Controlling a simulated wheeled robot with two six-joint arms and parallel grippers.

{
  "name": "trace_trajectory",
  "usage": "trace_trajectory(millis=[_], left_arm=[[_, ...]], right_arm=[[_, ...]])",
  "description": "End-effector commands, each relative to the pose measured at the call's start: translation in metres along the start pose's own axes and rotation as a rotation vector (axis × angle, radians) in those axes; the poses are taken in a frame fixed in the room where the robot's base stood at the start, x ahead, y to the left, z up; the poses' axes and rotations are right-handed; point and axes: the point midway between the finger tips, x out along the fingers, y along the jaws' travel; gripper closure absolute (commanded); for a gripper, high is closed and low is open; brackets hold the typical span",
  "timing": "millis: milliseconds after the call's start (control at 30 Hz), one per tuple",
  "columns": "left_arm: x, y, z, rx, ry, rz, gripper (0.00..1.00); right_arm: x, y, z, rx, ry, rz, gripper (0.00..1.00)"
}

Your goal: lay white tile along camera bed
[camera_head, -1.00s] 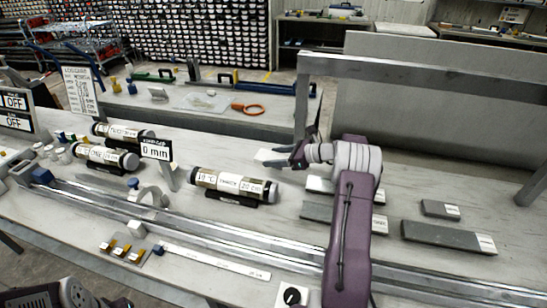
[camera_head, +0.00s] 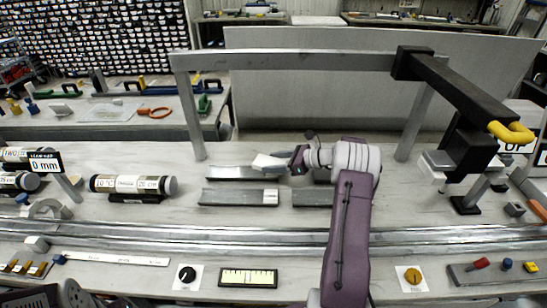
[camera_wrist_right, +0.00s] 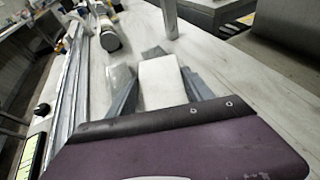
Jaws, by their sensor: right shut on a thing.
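A small white tile (camera_head: 269,162) is in the jaws of my right gripper (camera_head: 297,159), over the work table beside the dark grey slabs. In the right wrist view the tile (camera_wrist_right: 162,82) lies between the two fingers and sticks out beyond them. A black camera-like head with a yellow handle (camera_head: 510,132) hangs from a black arm at the right. A pale block (camera_head: 437,160) shows near it. I cannot tell which surface is the camera bed. My left gripper is not in view.
Grey slabs (camera_head: 228,197) lie near the gripper. A labelled core tube (camera_head: 132,185) lies at the left. A metal frame (camera_head: 290,59) spans the table's back. Long metal rails (camera_head: 210,234) cross the front. Bare table shows between the slabs and the camera stand.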

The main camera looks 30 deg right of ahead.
Motion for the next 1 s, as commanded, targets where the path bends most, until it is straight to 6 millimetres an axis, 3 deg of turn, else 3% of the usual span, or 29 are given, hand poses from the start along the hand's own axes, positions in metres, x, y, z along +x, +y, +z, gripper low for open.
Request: trace_trajectory(millis=[33,267,433,600,700,800,1000], left_arm=[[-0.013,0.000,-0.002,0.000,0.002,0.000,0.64],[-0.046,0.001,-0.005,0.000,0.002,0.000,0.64],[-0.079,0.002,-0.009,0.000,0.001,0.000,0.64],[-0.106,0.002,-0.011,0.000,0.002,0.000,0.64],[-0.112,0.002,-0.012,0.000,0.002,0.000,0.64],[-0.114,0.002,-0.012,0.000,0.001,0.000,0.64],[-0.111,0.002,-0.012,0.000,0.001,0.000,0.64]], right_arm=[[-0.006,0.007,0.002,0.001,-0.002,0.011,0.91],[-0.026,0.059,-0.020,-0.028,-0.003,0.087,0.91],[-0.047,0.122,-0.026,-0.062,-0.004,0.174,0.91],[-0.067,0.190,-0.020,-0.102,-0.004,0.259,0.91],[-0.073,0.213,-0.016,-0.116,-0.004,0.287,0.91],[-0.076,0.225,-0.015,-0.125,-0.003,0.300,0.91],[-0.075,0.227,-0.018,-0.128,-0.003,0.303,0.91]])
